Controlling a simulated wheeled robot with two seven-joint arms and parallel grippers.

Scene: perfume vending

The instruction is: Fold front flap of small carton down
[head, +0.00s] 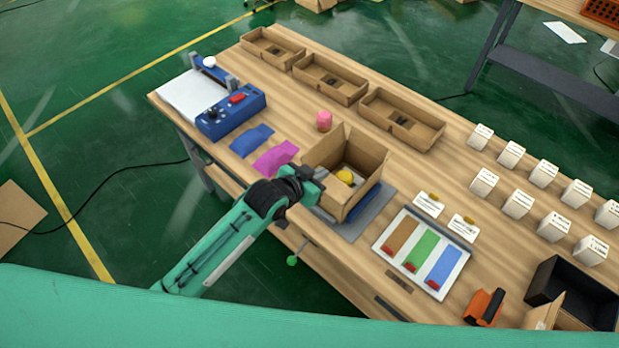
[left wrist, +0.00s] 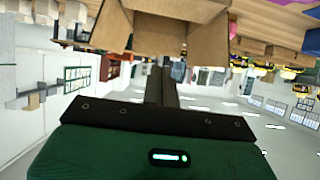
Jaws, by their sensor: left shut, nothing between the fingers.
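The small carton (head: 333,200) stands open on a grey mat near the table's front edge, in the middle of the head view. Its flaps look raised, and a yellow item (head: 345,177) shows inside. My left gripper (head: 314,181) is at the carton's left front corner, close to its upper edge; I cannot tell whether it touches. In the left wrist view, the carton (left wrist: 208,42) fills the top middle, and the shut, empty fingers (left wrist: 161,72) point toward it. My right gripper is in neither view.
A pink item (head: 324,120) stands behind the carton. Blue and magenta pouches (head: 276,157) and a blue machine (head: 230,115) lie to the left. A tray with coloured strips (head: 423,252) is at the right. Three open boxes (head: 402,120) line the back edge.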

